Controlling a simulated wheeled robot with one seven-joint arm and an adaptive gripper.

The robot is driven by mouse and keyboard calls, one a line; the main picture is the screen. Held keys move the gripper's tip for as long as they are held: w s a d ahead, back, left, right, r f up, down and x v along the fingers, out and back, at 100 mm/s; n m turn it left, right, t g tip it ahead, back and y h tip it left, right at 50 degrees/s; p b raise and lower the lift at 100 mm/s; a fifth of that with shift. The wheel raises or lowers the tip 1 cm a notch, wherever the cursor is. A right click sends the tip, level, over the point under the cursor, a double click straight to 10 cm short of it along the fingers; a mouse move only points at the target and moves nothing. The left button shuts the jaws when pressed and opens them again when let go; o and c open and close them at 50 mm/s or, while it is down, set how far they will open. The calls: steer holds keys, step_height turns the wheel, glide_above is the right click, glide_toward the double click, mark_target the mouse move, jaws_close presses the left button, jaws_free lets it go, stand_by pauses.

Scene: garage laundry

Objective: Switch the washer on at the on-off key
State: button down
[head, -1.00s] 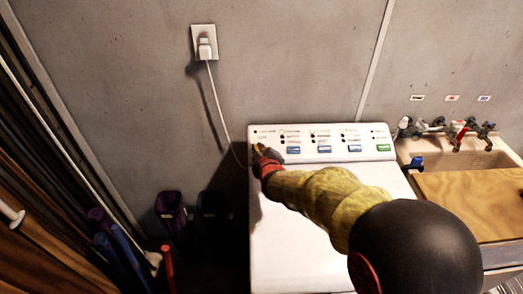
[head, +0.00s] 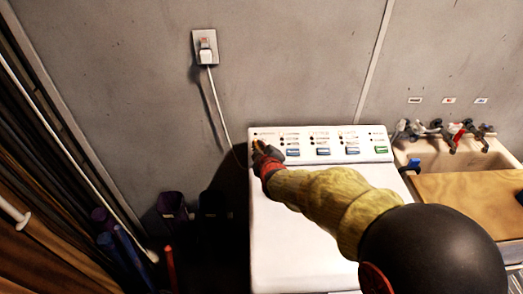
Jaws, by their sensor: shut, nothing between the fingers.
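The white washer (head: 310,225) stands against the grey wall, with its control panel (head: 365,138) along the back edge. The panel has several blue keys, such as this blue key (head: 323,152), and one green key (head: 381,150) at the right end. My gripper (head: 258,147) is shut and empty at the left end of the panel. Its fingertips are at or just in front of the panel face; I cannot tell whether they touch. My gripper covers that part of the panel, so any key there is hidden. The on-off key cannot be told by its label; the print is too small.
A wall outlet (head: 205,47) holds a white plug (head: 205,57), whose cord runs down behind the washer. A sink (head: 450,155) with several taps (head: 455,132) and a wooden board (head: 465,200) is at right. Dark containers (head: 172,205) and poles stand at left.

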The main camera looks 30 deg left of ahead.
steer(key=shift+s+d+r+p, duration=0.1)
steer(key=shift+s+r+p, duration=0.15)
steer(key=shift+r, duration=0.3)
steer(key=shift+s+d+r+p, duration=0.1)
steer(key=shift+s+r+p, duration=0.05)
steer(key=shift+r+p, duration=0.3)
steer(key=s+d+r+m+g+h, duration=0.1)
steer(key=s+d+r+m, duration=0.2)
steer(key=d, duration=0.7)
steer(key=s+d+r+m+h, duration=0.1)
steer(key=d+r+m+h, duration=0.2)
steer(key=d, duration=0.7)
steer(key=s+d+r+m+g, duration=0.1)
steer(key=s+d+r+m, duration=0.3)
steer(key=d, duration=0.6)
steer(key=s+d+m+g+h, duration=0.3)
steer(key=s+d+m, duration=0.4)
steer(key=s+d, duration=1.3)
steer(key=shift+s+d+f+m+h, duration=0.15)
steer(key=shift+s+f+m+h, duration=0.2)
steer(key=shift+h, duration=0.35)
